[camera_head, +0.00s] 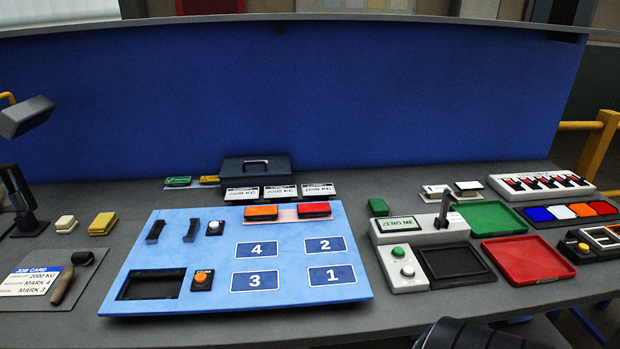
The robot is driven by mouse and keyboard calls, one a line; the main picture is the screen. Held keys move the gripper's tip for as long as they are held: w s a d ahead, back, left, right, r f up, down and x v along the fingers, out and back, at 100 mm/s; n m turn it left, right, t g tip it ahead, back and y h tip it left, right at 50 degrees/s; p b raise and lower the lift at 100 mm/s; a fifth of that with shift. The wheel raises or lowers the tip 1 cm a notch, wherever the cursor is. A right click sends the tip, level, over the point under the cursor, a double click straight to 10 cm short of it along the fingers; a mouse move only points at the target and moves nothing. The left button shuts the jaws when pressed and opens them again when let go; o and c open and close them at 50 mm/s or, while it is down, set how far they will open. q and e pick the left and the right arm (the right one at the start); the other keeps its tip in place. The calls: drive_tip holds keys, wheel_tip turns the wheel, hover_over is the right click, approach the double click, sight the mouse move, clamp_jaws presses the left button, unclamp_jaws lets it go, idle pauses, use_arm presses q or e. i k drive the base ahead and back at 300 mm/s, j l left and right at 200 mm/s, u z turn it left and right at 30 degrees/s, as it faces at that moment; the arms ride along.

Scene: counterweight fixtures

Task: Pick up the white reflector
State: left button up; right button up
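The white reflector (561,212) is a small pale square in a dark strip tray (534,224) at the right of the bench. It lies between a blue square (537,214) and an orange square (581,210), with a red square (602,207) at the far right end. No gripper is near it. A dark, rounded part of my own body shows at the bottom edge, right of the middle, but no gripper fingers show. My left gripper is not in view.
Left of the strip are a green tray (497,208) and a red tray (529,272). Behind it stands a white rack with several switch-like pieces (541,175). A control box (607,237) sits in front. A light blue panel (345,237) fills the centre; a blue wall (300,100) stands behind.

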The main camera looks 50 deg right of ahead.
sight(474, 185)
drive_tip(key=z, duration=2.6)
drive_tip(key=l+z, duration=0.15)
drive_tip(key=l, duration=0.45)
drive_tip(key=i+l+z, duration=0.15)
drive_tip(key=l, duration=0.45)
drive_tip(key=k+l, duration=0.05)
